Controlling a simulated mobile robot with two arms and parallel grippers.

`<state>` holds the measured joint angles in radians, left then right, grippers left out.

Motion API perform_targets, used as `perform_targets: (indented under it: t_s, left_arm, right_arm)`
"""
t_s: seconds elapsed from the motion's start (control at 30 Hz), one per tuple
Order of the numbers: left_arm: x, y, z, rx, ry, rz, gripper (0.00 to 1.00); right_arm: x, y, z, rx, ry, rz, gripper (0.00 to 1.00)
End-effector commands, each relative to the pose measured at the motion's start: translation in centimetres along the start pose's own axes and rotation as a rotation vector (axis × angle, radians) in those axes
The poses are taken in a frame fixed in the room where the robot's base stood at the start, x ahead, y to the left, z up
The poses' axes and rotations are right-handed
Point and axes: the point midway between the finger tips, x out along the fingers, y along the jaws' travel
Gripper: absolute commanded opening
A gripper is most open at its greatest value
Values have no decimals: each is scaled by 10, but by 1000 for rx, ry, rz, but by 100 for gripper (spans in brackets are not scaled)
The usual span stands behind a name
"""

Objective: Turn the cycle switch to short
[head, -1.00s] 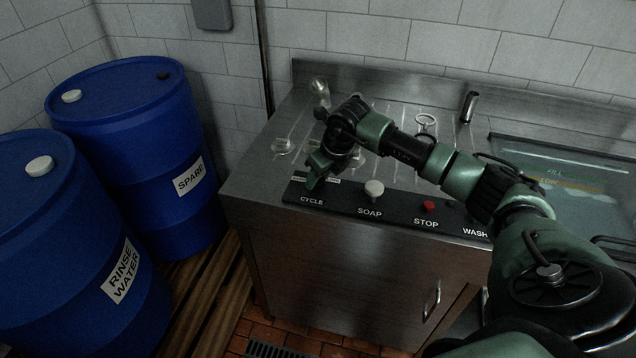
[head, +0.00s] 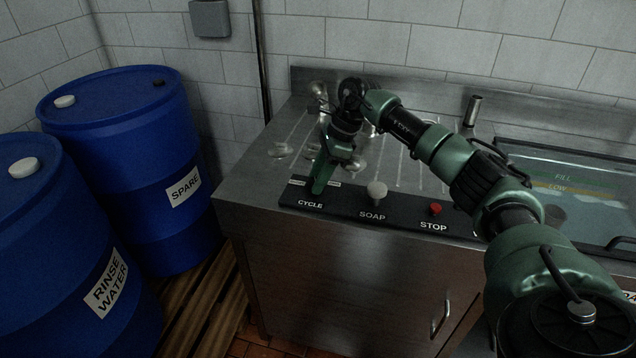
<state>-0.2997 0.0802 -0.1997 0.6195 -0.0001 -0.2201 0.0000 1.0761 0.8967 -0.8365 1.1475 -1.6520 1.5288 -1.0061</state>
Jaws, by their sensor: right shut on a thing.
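The cycle switch sits at the left end of the black control strip (head: 345,210), above the CYCLE label (head: 310,204). My right gripper (head: 320,186) is over that spot, pointing down, with its fingers shut on the cycle switch. The fingers hide the switch, so I cannot see which way it points. Small white labels show on either side of the fingers, too small to read. My left gripper is not in view.
A pale soap knob (head: 376,190) and a red stop button (head: 435,209) stand to the right on the strip. A steel counter (head: 250,185) carries several fittings behind. Blue drums (head: 125,150) stand at left. A water-filled basin (head: 580,200) is at right.

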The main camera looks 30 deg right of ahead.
Motion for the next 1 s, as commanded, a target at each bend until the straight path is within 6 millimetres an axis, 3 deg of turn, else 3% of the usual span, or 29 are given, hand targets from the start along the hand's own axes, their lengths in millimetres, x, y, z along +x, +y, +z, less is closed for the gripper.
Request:
perform_targets:
  t_s: [0.43,1.0]
  left_arm:
    - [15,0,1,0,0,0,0]
    - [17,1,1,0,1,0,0]
  right_arm:
    - [-1,-3,1,-275,-1,109,0]
    - [-2,-4,1,-351,0,139,0]
